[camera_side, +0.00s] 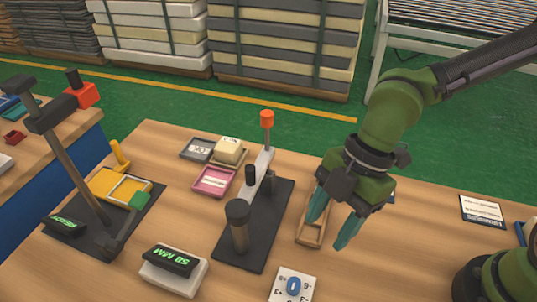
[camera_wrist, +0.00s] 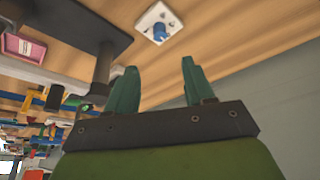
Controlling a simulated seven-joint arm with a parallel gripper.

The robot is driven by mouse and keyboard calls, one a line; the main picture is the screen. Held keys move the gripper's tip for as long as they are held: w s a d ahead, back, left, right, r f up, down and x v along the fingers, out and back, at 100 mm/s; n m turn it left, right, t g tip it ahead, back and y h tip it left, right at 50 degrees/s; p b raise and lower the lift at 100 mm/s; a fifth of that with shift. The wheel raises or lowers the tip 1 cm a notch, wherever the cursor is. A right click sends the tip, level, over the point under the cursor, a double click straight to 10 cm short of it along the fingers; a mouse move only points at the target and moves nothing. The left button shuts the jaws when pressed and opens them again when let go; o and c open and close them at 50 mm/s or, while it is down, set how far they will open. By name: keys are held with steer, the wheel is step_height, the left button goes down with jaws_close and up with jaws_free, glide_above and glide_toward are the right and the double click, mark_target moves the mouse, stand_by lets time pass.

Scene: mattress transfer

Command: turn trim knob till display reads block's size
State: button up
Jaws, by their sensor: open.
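The trim knob (camera_side: 293,286) is blue and sits on a white plate with + and - marks at the front edge in the side view. The wrist view also shows this blue knob (camera_wrist: 159,31), at the top. A white box carries a display (camera_side: 172,258) with green characters that seem to read 58 MM. A cream block (camera_side: 229,150) with small dark marks on top, too small to read, sits in a tray behind. My gripper (camera_side: 331,231) has teal fingers, open and empty, above a wooden tray and apart from the knob. Its fingers also show in the wrist view (camera_wrist: 155,85).
A black press-like stand (camera_side: 256,235) with an orange-tipped lever stands between block and gripper. The wooden tray (camera_side: 310,238) lies under my fingers. A pink tray (camera_side: 213,182) and grey tray (camera_side: 198,149) flank the block. A yellow fixture (camera_side: 120,187) stands left.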

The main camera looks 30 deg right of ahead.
mark_target(295, 282)
steer(key=x, duration=1.4)
steer(key=shift+a+f, duration=0.1)
steer(key=shift+f, duration=0.15)
steer(key=shift+c, duration=0.2)
jaws_close()
